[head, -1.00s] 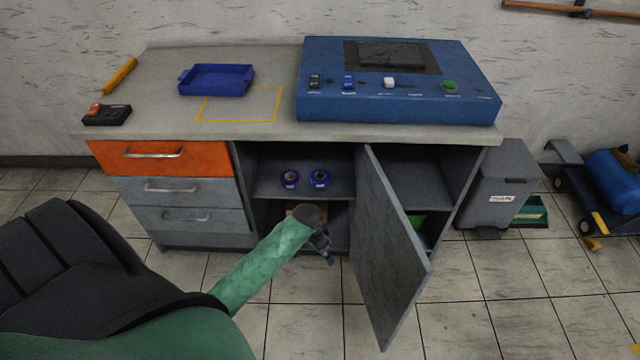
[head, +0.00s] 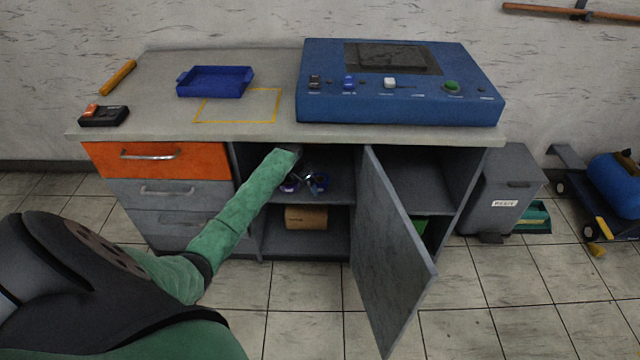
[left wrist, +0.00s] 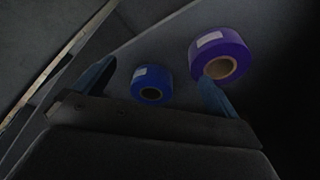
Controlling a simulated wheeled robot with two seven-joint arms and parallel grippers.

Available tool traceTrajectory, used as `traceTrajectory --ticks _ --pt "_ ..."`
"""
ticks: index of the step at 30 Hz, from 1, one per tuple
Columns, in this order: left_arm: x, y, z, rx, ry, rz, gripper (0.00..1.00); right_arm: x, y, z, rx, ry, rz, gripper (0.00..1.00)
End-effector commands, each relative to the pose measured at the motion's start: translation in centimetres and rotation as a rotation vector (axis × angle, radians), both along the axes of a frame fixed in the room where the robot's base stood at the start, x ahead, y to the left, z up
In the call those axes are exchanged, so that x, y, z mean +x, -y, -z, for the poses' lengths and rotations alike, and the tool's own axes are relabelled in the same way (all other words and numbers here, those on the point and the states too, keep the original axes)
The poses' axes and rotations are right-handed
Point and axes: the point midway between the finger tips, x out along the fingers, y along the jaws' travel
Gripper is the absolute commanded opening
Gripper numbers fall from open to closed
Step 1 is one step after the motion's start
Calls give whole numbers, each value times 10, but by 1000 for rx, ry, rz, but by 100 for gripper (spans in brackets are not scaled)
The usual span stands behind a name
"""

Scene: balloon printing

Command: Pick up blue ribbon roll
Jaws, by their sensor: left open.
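The blue ribbon roll (head: 322,184) is on the upper shelf inside the cabinet, partly covered by my left gripper in the head view. In the left wrist view the blue ribbon roll (left wrist: 150,84) shows between the two finger lines, with a white label and a brown core. My left gripper (head: 309,179) is open at the shelf opening; its fingers also show in the left wrist view (left wrist: 158,74). Nothing is held. A purple ribbon roll (left wrist: 219,54) sits beside the blue one, partly behind the right-hand finger. My right gripper is not in view.
The shelf (head: 341,196) has side walls and the countertop (head: 270,133) above it. An open grey door (head: 392,255) stands to the right of the opening. A blue tray (head: 215,82) and blue machine (head: 400,105) are on top.

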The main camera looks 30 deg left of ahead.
Motion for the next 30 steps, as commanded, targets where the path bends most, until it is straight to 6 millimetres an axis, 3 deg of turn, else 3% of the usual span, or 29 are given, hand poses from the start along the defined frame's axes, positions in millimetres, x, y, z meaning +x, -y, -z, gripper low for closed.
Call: traceTrajectory --ticks 13,21,30 --pt "60 15 -1 0 1 -1 97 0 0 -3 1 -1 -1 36" --pt "71 18 3 0 -1 0 97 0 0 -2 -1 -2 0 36" --pt "81 20 38 -1 -2 -1 97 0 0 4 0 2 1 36"
